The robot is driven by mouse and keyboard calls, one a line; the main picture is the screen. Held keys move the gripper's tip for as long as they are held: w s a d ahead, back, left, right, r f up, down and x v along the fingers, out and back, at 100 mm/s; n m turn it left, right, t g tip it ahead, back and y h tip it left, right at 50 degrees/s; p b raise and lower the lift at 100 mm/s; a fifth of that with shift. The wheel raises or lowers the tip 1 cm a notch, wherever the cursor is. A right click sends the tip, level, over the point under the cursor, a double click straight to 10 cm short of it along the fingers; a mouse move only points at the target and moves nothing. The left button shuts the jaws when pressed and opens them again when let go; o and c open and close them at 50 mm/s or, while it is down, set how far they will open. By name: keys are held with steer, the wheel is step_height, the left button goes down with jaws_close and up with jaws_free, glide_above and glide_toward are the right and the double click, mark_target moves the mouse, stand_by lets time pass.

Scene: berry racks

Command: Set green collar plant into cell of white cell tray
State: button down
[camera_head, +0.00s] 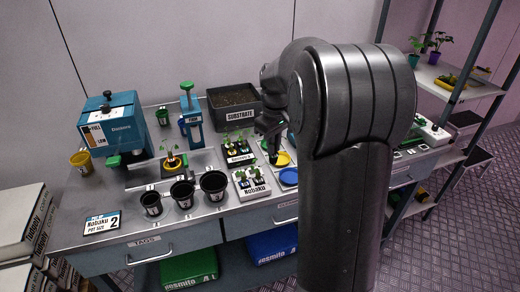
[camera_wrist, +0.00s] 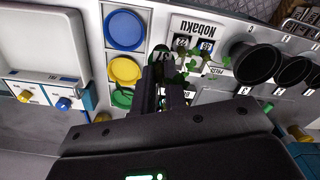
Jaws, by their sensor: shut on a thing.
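The white cell tray (camera_head: 254,190) stands near the front of the bench, with a Nobaku label and plants in some cells. It also shows in the wrist view (camera_wrist: 213,27), just beyond the fingertips. My gripper (camera_head: 272,137) is above the bench, behind and a little right of the tray. In the wrist view my gripper (camera_wrist: 164,85) is shut on the green collar plant, with green leaves around the fingertips. The fingers hide its collar and plug, and some leaves overlap the tray's plants in that view.
Black pots (camera_head: 183,193) stand left of the tray. Blue (camera_head: 289,177) and yellow (camera_head: 282,159) dishes lie to its right; a green dish (camera_wrist: 122,98) shows in the wrist view. A substrate bin (camera_head: 234,104) stands behind. A blue machine (camera_head: 112,125) is at the left.

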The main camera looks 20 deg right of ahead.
steer(key=shift+w+r, duration=0.2)
steer(key=shift+r, duration=0.1)
steer(key=w+a+r, duration=0.2)
steer(key=w+a, duration=0.2)
steer(key=w, duration=0.1)
steer(key=shift+w+a+f, duration=0.1)
steer(key=shift+f, duration=3.1)
steer(key=shift+w+f, duration=0.1)
steer(key=shift+f, duration=3.05)
steer(key=c, duration=1.4)
jaws_free()
